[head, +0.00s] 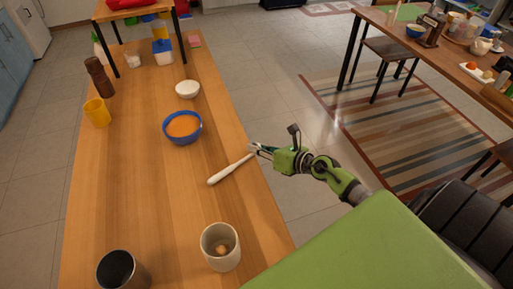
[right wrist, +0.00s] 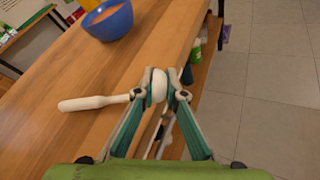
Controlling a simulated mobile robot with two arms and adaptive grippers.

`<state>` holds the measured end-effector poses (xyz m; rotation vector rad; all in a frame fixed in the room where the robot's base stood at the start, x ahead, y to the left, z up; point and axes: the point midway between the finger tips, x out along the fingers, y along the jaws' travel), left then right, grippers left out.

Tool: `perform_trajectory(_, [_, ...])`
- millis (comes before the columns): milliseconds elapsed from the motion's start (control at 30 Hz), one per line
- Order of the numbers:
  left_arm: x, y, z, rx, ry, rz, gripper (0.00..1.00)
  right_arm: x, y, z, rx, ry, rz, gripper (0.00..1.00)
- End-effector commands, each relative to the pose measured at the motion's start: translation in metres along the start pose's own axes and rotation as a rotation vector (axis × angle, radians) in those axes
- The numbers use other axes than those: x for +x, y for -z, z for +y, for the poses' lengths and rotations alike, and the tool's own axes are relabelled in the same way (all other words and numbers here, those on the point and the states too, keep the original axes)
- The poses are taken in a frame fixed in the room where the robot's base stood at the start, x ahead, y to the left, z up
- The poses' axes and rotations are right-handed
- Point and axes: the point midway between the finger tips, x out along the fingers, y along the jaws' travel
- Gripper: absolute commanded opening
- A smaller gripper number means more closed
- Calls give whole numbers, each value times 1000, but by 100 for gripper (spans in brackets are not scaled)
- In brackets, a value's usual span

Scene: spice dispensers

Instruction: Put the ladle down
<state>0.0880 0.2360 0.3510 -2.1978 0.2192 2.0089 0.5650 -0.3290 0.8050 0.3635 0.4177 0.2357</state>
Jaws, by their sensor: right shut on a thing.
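The white ladle (head: 229,170) is at the right edge of the wooden table (head: 150,185). My right gripper (head: 254,149) is at its far right end, and the handle points left and toward the near side over the table. In the right wrist view the fingertips (right wrist: 165,95) are shut on the ladle (right wrist: 95,103) near its rounded white end, with the handle reaching left. I cannot tell whether the handle touches the tabletop. My left gripper is not in view.
A blue bowl (head: 167,135) with orange contents and a white bowl (head: 187,91) stand beyond the ladle. A beige pot (head: 215,257) and dark cup (head: 124,272) stand nearer. A yellow cup (head: 97,113) and brown mill (head: 98,75) are at left. The table's middle is clear.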

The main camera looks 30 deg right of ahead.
Motion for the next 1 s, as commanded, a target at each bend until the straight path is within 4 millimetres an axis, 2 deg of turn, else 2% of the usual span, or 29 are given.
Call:
perform_trajectory(367, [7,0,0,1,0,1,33,3,12,-5,1,1,7,0])
perform_trajectory(400, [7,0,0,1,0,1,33,3,13,-5,1,2,9,19])
perform_trajectory(433, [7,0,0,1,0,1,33,3,13,-5,1,2,10,26])
perform_trajectory(467, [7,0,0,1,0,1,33,3,14,-5,1,2,12,28])
perform_trajectory(733, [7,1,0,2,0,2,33,3,13,-5,0,2,11,28])
perform_trajectory(867, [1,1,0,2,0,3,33,0,6,-2,0,2,8,28])
perform_trajectory(933, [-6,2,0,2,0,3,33,-3,-3,2,1,1,6,28])
perform_trajectory(1000, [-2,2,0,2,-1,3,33,-12,2,0,-1,2,9,28])
